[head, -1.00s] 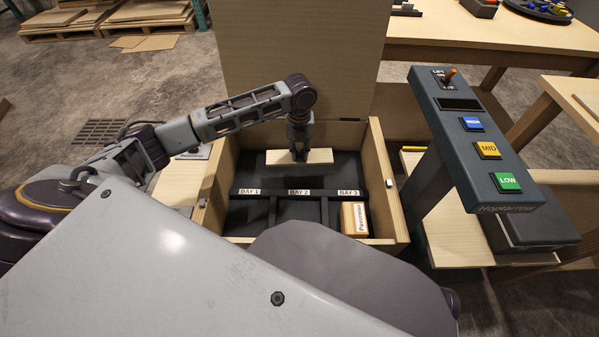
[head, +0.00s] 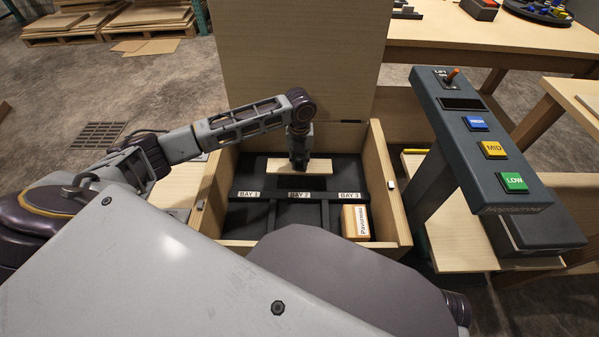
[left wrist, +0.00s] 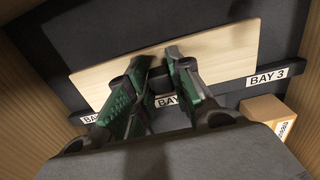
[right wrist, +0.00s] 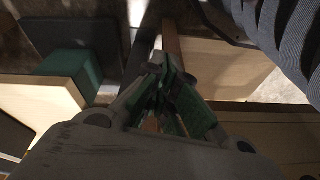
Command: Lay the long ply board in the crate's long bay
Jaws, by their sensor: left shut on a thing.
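The long ply board (head: 320,166) is a pale, flat strip over the dark long bay at the back of the crate (head: 388,190), behind the bay labels. My left gripper (head: 300,166) is shut on the middle of the board from above. In the left wrist view the board (left wrist: 225,48) runs crosswise at a slight tilt between the fingertips (left wrist: 165,62). I cannot tell whether it touches the bay floor (left wrist: 190,22). My right gripper (right wrist: 162,65) looks shut and empty in the right wrist view; it is out of the head view.
A small labelled wooden block (head: 355,222) sits in Bay 3; Bays 1 and 2 look empty. The crate's raised lid (head: 295,60) stands behind. A console (head: 480,140) with blue, yellow and green buttons and a toggle stands to the right.

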